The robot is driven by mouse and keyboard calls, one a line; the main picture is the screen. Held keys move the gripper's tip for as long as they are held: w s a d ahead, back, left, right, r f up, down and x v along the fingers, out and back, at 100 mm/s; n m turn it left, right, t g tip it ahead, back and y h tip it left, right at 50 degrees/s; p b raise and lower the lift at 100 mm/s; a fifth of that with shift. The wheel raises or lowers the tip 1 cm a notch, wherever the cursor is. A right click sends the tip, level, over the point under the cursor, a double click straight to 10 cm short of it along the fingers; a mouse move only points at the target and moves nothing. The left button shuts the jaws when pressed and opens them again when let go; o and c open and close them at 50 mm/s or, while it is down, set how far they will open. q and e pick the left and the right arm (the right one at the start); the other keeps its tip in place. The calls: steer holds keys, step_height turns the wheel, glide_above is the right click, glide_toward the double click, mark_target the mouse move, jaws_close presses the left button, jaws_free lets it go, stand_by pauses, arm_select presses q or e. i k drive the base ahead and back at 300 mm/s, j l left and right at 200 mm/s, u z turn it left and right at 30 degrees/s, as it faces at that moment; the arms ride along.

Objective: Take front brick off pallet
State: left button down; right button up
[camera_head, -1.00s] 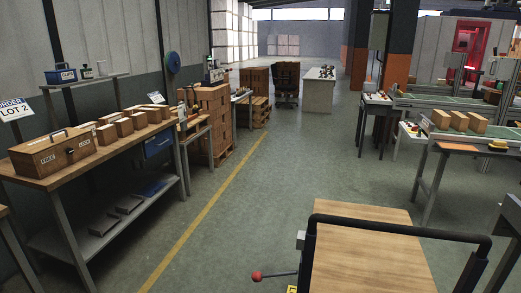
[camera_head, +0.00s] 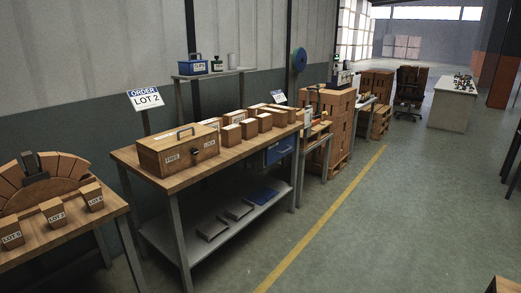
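A tall stack of reddish-brown bricks (camera_head: 328,122) stands on the floor beyond the long workbench, partly hidden by a small side table. A wooden pallet edge (camera_head: 343,172) shows low under this stack. A second, lower brick stack (camera_head: 377,83) with pallet-like wood (camera_head: 379,122) stands farther back. I cannot tell single bricks apart well at this distance. Neither of my grippers is in view.
The workbench (camera_head: 170,180) holds a wooden box (camera_head: 178,150) and several light blocks (camera_head: 249,128). At left a table (camera_head: 75,228) carries LOT-labelled blocks and a brick arch (camera_head: 50,178). Open floor (camera_head: 390,220) lies right of the yellow line (camera_head: 320,222).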

mark_target(300, 115)
steer(key=i+j, duration=0.15)
steer(key=i, duration=0.35)
steer(key=i+j+z, duration=0.15)
steer(key=i, duration=0.35)
steer(key=i+z, duration=0.45)
steer(key=i, duration=1.4)
